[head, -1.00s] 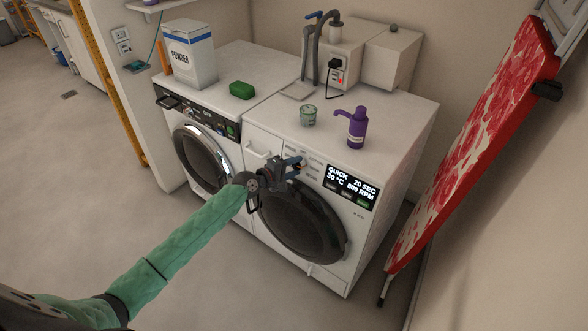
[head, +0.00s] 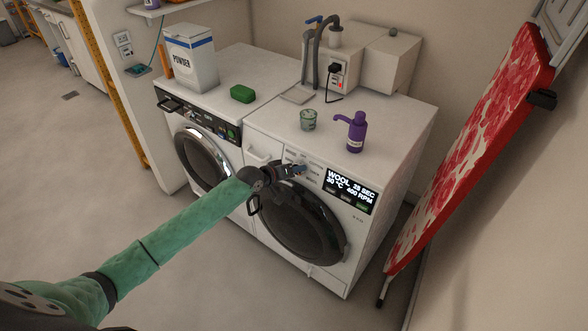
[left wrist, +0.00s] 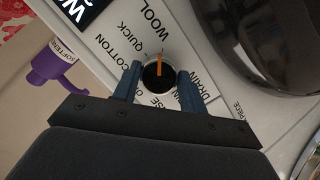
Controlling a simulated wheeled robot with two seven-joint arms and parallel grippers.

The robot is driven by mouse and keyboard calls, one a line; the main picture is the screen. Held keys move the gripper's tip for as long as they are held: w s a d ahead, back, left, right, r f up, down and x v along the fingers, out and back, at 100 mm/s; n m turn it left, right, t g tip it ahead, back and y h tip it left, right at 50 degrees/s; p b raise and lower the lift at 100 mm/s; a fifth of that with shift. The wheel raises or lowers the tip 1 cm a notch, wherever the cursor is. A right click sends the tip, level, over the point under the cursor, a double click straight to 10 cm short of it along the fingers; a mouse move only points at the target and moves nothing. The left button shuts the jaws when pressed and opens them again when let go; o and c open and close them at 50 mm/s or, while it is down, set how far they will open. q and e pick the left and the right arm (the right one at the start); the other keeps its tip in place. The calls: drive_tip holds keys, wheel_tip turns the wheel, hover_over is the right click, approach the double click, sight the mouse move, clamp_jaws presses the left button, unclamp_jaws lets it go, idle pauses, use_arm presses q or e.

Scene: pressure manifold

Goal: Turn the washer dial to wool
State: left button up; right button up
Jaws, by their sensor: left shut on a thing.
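The washer dial (left wrist: 158,76) is a dark round knob with an orange pointer line and a pale rim. In the left wrist view the pointer lies toward the WOOL label (left wrist: 152,18). My left gripper (left wrist: 157,84) has its blue fingers on both sides of the dial and is shut on it. In the head view my left gripper (head: 297,169) is at the washer's front panel and hides the dial. The washer display (head: 350,188) reads WOOL, 25 SEC, 30 °C, 400 RPM. The washer's dark round door (head: 303,228) is below. My right gripper is not in view.
A purple softener pump bottle (head: 356,132) and a small greenish jar (head: 308,121) stand on the washer top. A red ironing board (head: 475,140) leans at right.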

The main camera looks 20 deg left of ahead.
use_arm(q)
drive_tip(key=shift+s+f+m, duration=0.1)
drive_tip(key=shift+m, duration=0.6)
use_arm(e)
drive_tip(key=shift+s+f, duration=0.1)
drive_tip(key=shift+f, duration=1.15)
use_arm(q)
drive_tip(key=o, duration=1)
drive_tip(key=shift+s+a, duration=0.2)
drive_tip(key=shift+s, duration=0.05)
drive_tip(key=shift+r+b+v, duration=0.15)
drive_tip(key=shift+b+v, duration=0.25)
drive_tip(key=shift+v, duration=1.4)
drive_tip(key=shift+r+b+v, duration=0.15)
drive_tip(key=shift+b+v, duration=0.2)
drive_tip(key=shift+v, duration=1.4)
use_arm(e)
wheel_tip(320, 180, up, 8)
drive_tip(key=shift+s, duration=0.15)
use_arm(q)
drive_tip(key=shift+d, duration=0.1)
